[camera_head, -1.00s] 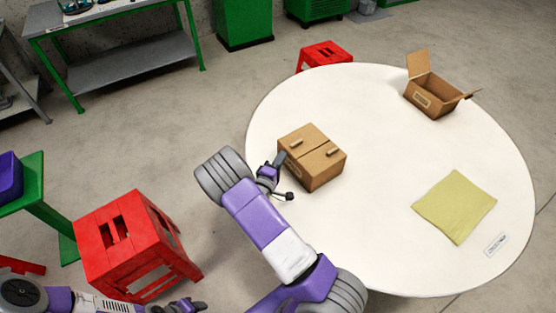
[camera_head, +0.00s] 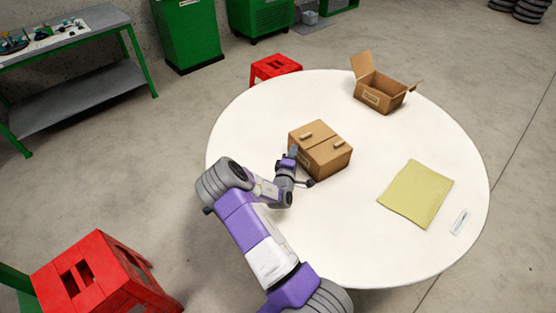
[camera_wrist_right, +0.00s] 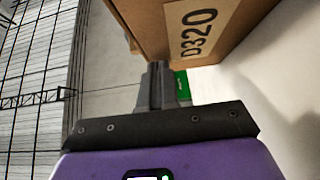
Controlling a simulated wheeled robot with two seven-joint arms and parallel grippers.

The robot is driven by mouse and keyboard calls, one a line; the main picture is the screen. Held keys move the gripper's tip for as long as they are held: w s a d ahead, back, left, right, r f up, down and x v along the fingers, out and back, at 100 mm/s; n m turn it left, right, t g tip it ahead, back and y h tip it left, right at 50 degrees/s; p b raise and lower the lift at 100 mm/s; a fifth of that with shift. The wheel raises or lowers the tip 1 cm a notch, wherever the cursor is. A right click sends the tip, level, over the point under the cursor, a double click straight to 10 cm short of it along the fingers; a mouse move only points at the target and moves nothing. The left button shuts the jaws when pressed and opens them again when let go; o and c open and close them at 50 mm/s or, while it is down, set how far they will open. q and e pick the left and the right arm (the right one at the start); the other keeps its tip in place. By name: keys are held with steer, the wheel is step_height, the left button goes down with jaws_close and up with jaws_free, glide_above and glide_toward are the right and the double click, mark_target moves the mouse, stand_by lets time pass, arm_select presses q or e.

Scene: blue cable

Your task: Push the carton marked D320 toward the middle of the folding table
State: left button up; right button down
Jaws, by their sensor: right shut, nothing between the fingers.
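The closed brown carton (camera_head: 328,163) sits on the round white folding table (camera_head: 240,130), left of and above its middle in the head view. The right wrist view shows its side (camera_wrist_right: 150,22) close up, with the label D320 (camera_wrist_right: 196,32). My right gripper (camera_head: 293,152) is shut and empty, at the carton's left side. In the wrist view its fingertips (camera_wrist_right: 158,68) are at the carton's lower edge; I cannot tell whether they touch it. My left gripper is out of view.
An open carton (camera_head: 380,95) stands near the table's far edge. A yellow-green cloth (camera_head: 416,193) and a small white label (camera_head: 459,222) lie on the right. The table's middle is clear. Red stools (camera_head: 275,68) stand beyond and at lower left.

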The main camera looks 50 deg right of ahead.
steer(key=shift+s+d, duration=0.1)
steer(key=shift+d, duration=0.2)
steer(key=shift+a, duration=0.6)
steer(key=a, duration=0.1)
steer(key=w+a, duration=0.1)
steer(key=a, duration=0.1)
steer(key=shift+w+a, duration=0.1)
steer(key=shift+w, duration=0.05)
steer(key=p+v, duration=0.1)
steer(key=v, duration=0.8)
steer(key=shift+s+a, duration=0.25)
steer(key=shift+s, duration=0.05)
